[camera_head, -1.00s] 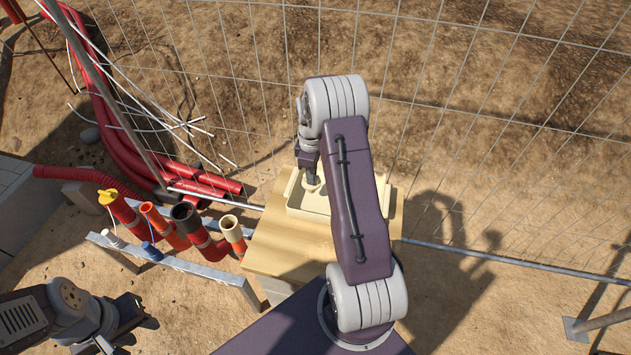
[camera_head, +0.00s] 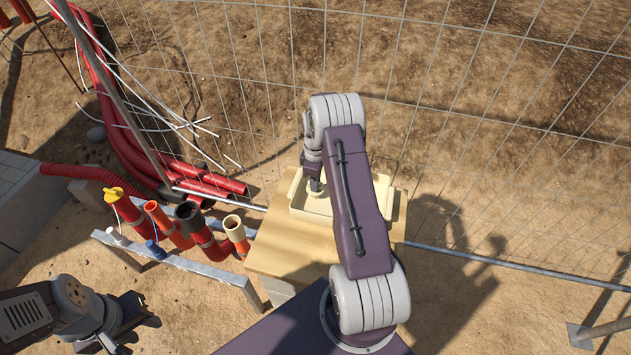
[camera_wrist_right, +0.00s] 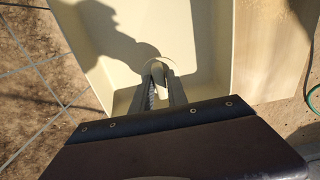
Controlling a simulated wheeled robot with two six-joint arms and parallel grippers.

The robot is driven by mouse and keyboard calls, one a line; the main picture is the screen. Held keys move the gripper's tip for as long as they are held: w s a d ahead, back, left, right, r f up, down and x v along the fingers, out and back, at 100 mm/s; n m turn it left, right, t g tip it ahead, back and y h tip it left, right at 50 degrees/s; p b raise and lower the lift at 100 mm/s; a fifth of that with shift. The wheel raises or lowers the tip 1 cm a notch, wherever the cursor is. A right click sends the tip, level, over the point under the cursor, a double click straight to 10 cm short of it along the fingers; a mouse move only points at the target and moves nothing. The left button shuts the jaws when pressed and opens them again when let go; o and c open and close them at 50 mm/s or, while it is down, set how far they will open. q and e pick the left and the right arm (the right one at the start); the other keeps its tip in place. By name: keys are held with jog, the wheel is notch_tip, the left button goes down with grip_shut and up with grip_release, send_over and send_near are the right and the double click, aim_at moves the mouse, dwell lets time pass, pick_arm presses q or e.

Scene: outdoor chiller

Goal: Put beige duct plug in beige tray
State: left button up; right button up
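The beige tray (camera_head: 298,207) sits on a wooden board, partly hidden behind my right arm. It fills much of the right wrist view (camera_wrist_right: 219,70). My right gripper (camera_head: 316,187) points down inside the tray, and its two fingers (camera_wrist_right: 163,88) are close together around the pale stem of the beige duct plug (camera_wrist_right: 159,68). The plug's round rim is low, near the tray floor. I cannot tell whether it touches the floor. My left gripper (camera_head: 108,343) is at the lower left, away from the tray, its fingers unclear.
Left of the board (camera_head: 275,250), several upright duct ends (camera_head: 190,215) stand behind a metal rail (camera_head: 180,264); one has a yellow plug (camera_head: 112,194). White and blue plugs are at the rail. A wire fence (camera_head: 450,120) runs behind the board.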

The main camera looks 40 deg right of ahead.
jog(key=shift+o, duration=0.9)
notch_tip(320, 180, up, 12)
jog(key=s+a+r+m, duration=0.2)
jog(key=s+a+m, duration=0.3)
jog(key=a, duration=0.8)
jog(key=s+a+m, duration=0.1)
jog(key=s+a, duration=0.2)
jog(key=s, duration=0.3)
jog(key=s+a+f+m+t, duration=0.1)
jog(key=s+a+m, duration=0.1)
jog(key=s+a, duration=0.2)
jog(key=s, duration=0.2)
jog(key=shift+s+a, duration=0.25)
jog(key=shift+s, duration=0.1)
jog(key=shift+f, duration=0.1)
